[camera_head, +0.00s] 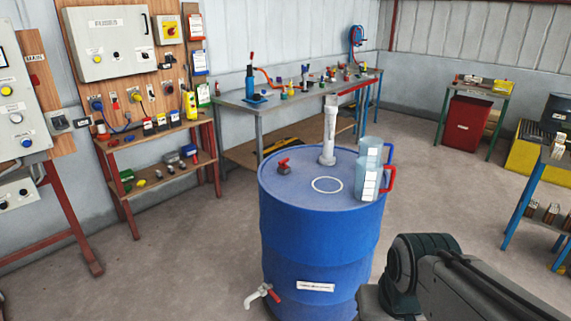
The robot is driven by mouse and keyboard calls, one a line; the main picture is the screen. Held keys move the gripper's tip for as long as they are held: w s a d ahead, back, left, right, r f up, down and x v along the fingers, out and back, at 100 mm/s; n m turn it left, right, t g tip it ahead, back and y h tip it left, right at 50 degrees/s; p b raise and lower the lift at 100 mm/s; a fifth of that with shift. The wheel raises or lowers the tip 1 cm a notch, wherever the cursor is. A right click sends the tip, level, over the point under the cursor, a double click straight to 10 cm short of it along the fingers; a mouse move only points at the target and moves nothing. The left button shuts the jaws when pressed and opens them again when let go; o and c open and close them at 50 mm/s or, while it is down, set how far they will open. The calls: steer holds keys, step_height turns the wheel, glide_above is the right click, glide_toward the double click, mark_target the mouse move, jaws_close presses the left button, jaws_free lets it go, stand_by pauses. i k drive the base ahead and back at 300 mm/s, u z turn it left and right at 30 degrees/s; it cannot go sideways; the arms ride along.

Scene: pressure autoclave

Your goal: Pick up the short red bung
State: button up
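A short red bung (284,163) stands on the left part of the top of a blue drum (318,240). A dark patch shows at its base; I cannot tell whether it sits in a hole. My arm comes in at the lower right, in front of the drum's right side. My gripper is not in view, so its state does not show.
A tap (262,295) juts out low at the front left. Benches stand behind; the floor around the drum is clear.

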mark_target(283, 166)
steer(key=u, duration=3.15)
steer(key=i, duration=2.6)
steer(key=z, duration=2.65)
steer(key=i, duration=2.65)
